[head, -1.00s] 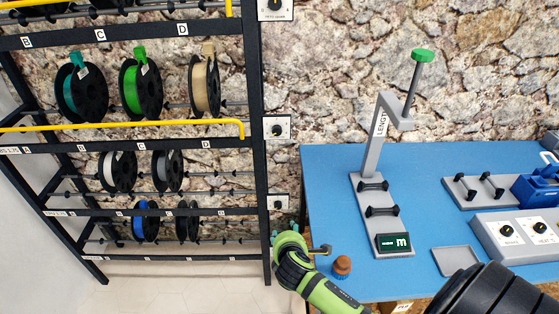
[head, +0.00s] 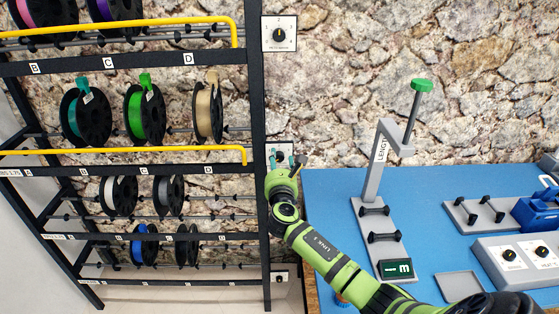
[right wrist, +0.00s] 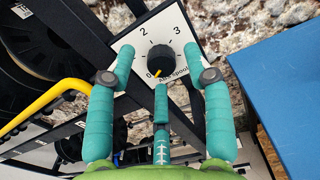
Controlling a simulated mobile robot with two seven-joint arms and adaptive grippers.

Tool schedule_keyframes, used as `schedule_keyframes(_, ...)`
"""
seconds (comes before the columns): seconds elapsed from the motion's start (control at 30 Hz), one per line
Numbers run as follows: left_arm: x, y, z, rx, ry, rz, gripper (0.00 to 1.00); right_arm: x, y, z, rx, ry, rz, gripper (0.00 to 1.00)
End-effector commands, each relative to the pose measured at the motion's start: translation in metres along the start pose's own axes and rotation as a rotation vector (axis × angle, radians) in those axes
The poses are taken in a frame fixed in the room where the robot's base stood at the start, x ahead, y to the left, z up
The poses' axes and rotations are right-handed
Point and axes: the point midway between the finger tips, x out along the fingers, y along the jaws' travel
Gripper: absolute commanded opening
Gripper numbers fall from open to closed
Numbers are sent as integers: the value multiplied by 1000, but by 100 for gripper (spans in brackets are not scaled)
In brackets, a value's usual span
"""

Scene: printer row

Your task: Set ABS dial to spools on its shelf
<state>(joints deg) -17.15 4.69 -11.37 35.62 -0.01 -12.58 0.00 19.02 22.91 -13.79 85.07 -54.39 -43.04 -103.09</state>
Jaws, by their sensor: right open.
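The ABS dial (right wrist: 160,58) is a black knob on a white plate numbered around it, with "spools" legible below. Its yellow pointer is at the lower left, by the 0. In the head view its plate (head: 278,147) on the shelf post is mostly hidden behind my right gripper (head: 285,161). In the right wrist view the teal fingers of my right gripper (right wrist: 158,77) are open, one each side of the knob, with nothing held. The shelf beside that plate holds a teal spool (head: 70,117), a green spool (head: 134,113) and a tan spool (head: 203,111). My left gripper is out of view.
Another dial (head: 279,34) is higher on the post and one (head: 280,277) lower. A yellow bar (head: 150,151) runs along the shelf front, ending near the post. A blue table (head: 330,205) with a grey length stand (head: 375,170) is to the right.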

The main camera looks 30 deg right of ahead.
Motion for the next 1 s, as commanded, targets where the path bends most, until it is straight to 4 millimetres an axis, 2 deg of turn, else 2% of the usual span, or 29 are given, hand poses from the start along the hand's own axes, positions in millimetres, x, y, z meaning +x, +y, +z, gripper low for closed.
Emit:
schedule_keyframes(0.13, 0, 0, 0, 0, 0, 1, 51, 8, 0, 0, 2, 1, 0, 52)
schedule_keyframes(0.4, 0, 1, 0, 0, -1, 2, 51, 9, 0, 0, 3, 2, 0, 52)
schedule_keyframes(0.43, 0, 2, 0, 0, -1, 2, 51, 9, 0, 0, 3, 2, 0, 44)
schedule_keyframes(0.53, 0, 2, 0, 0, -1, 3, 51, 9, 0, 0, 3, 1, 0, 4)
schedule_keyframes(0.57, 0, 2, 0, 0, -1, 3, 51, 9, 0, 0, 3, 1, 0, 0)
schedule_keyframes(1.0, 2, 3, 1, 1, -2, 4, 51, 10, 0, 2, 54, -4, 0, 0)
